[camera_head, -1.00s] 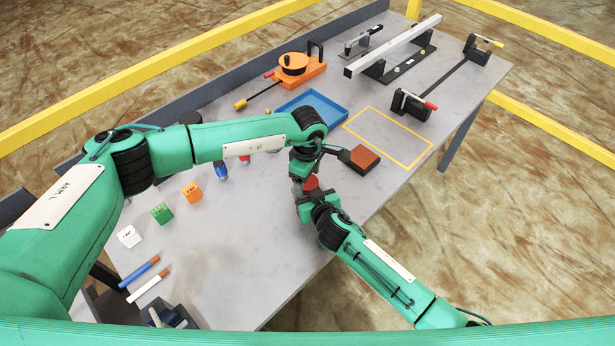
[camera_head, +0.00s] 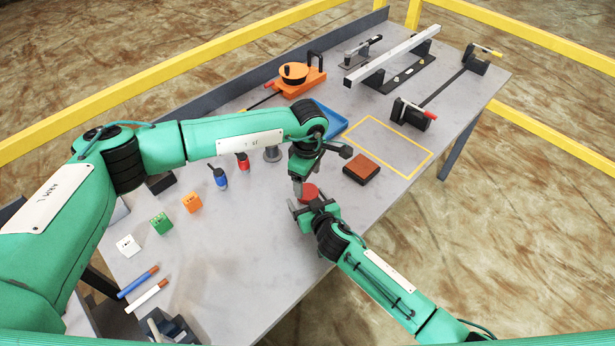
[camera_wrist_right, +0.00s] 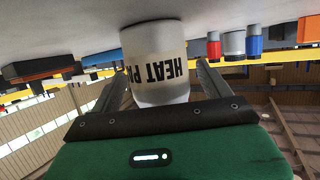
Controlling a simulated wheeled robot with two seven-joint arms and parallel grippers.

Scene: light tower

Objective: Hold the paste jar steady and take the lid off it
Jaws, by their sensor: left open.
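The paste jar (camera_wrist_right: 158,62) is pale with "HEAT" lettering and appears upside down in the right wrist view, its base at the table. Its red lid (camera_head: 309,192) shows in the head view; it cannot be made out in the wrist view. My left gripper (camera_head: 298,185) is open, pointing down just above and beside the lid. Its fingertips are small and partly hidden, so contact with the lid cannot be told.
A brown-topped block (camera_head: 362,168) lies right of the grippers, by a yellow outlined area (camera_head: 388,145). A blue tray (camera_head: 335,122) is partly hidden behind my left arm. The front middle of the table is clear.

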